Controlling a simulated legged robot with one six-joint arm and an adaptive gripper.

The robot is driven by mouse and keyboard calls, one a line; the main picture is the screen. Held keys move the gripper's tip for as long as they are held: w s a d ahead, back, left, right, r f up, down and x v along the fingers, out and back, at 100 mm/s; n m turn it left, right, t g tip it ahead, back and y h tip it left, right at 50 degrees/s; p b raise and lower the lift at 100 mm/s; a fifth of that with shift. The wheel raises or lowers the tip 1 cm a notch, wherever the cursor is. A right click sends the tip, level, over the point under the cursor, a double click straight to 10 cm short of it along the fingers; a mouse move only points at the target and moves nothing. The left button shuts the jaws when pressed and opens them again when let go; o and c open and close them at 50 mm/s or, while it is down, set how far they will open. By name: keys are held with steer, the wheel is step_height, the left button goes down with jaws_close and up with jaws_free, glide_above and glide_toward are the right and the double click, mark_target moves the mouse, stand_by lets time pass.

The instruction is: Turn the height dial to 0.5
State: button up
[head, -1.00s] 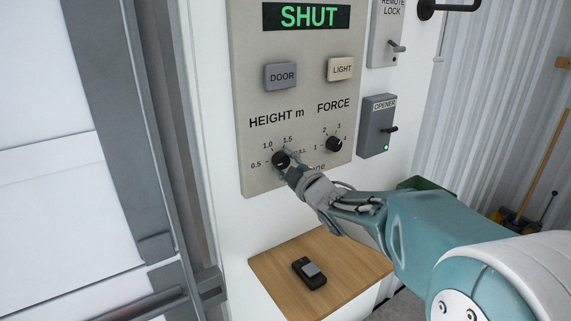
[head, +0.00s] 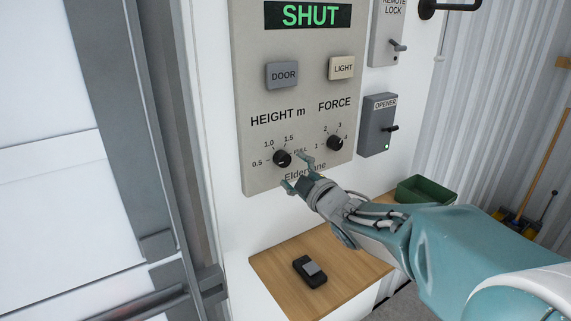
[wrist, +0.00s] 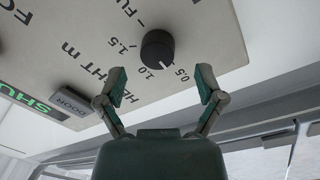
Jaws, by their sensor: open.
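The height dial (head: 282,158) is a round black knob at the lower left of the grey panel, under the words HEIGHT m. It also shows in the wrist view (wrist: 157,50), just beyond the fingertips. A pale tick by the knob there lies toward the 0.5 label, but I cannot tell surely whether it is the pointer. My gripper (head: 296,171) is open and empty, to the right of and slightly below the dial in the head view. In the wrist view my gripper (wrist: 161,76) has its two fingers spread wide, apart from the knob.
The panel (head: 252,90) also carries a force dial (head: 335,143), a DOOR button (head: 282,75), a LIGHT button (head: 341,67) and a SHUT display (head: 308,15). A grey opener box (head: 379,125) is at right. Below, a wooden shelf (head: 275,275) holds a small black device (head: 310,271).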

steer(key=v, duration=0.8)
steer(key=shift+a, duration=0.15)
